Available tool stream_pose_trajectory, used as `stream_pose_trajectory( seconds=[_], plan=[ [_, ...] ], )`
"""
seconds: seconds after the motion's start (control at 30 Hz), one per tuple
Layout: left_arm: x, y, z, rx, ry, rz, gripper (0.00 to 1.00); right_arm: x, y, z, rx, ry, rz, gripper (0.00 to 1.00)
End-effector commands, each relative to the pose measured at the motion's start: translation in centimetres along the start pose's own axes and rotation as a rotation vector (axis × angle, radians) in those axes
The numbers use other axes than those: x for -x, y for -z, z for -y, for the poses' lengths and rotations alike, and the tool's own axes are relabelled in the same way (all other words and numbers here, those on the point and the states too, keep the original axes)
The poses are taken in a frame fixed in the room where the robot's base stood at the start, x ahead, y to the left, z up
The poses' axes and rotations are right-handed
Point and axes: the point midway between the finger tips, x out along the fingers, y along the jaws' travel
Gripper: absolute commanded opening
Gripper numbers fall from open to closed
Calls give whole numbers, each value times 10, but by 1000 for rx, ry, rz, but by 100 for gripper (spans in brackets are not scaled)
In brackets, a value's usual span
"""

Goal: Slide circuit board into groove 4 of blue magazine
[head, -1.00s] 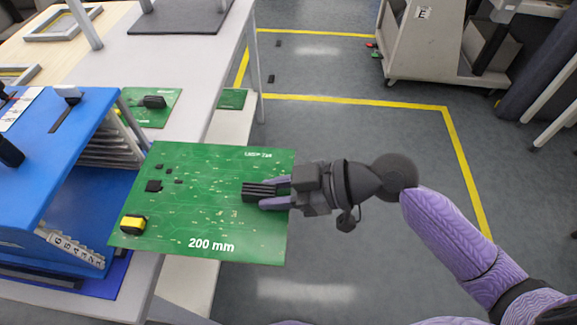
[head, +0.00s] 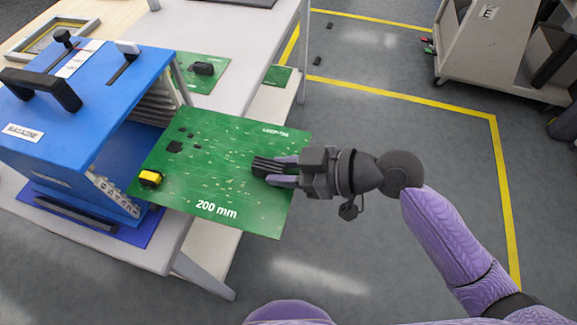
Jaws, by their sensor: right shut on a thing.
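A green circuit board (head: 225,150) marked "200 mm", with a yellow-and-black part near its left corner, is held roughly flat in the air off the table's edge. My right gripper (head: 262,168) is shut on the board's right side, with a dark finger over its top face. The blue magazine (head: 110,85) stands on the table at the left, its open side facing right with grooved walls and a numbered strip (head: 113,192). The board's left edge is close to this opening and hides part of it; I cannot tell whether it has entered a groove. My left gripper is not in view.
Another green board (head: 200,85) lies on the white table (head: 230,30) behind the magazine. A smaller green board (head: 277,75) lies on a lower shelf. A grey trolley (head: 490,50) stands at the back right. The yellow-lined floor (head: 400,130) on the right is clear.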

Motion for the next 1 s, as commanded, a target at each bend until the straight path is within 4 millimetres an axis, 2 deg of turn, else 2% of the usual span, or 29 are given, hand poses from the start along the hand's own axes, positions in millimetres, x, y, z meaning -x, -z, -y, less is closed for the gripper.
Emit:
stream_pose_trajectory(
  seconds=[0.23, 0.7, 1.0],
  plan=[
    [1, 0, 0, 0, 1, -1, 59, -3, 2, 0, 1, 0, -3, 0],
    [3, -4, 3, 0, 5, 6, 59, -37, 16, 0, 1, -1, -3, 0],
    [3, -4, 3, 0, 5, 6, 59, -39, 17, 0, 1, -1, -2, 0]
  ],
)
